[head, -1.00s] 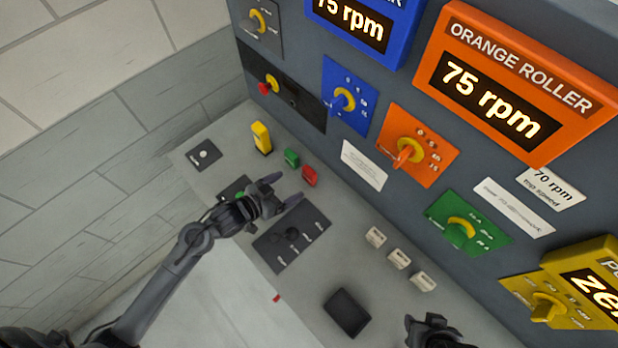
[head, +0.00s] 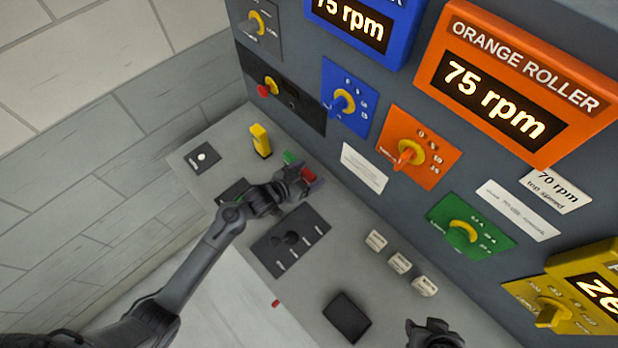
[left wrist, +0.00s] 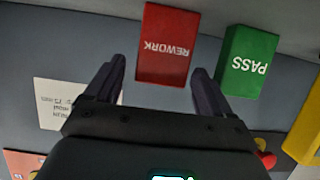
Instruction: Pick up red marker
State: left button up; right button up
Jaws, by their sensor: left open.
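The red marker (head: 309,174) is a small block on the grey desk, close to the panel wall, partly hidden by my left gripper (head: 308,183) in the head view. In the left wrist view the red marker (left wrist: 168,45) reads "REWORK" and lies between the lines of the two fingers. My left gripper (left wrist: 158,75) is open, with nothing held; I cannot tell whether a finger touches the marker. My right gripper (head: 430,332) shows only in part at the bottom edge, and its jaws are unclear.
A green "PASS" block (left wrist: 248,62) stands close beside the red marker, and a yellow block (head: 260,141) stands beyond it. A dark lever plate (head: 290,240) and several pale labelled blocks (head: 400,262) sit on the desk. The panel wall with knobs rises behind.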

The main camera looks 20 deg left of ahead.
pick_arm(q)
jog(key=shift+w+d+f, duration=0.15)
jog(key=shift+w, duration=0.1)
jog(key=c, duration=1.1)
jog(key=shift+o, duration=0.2)
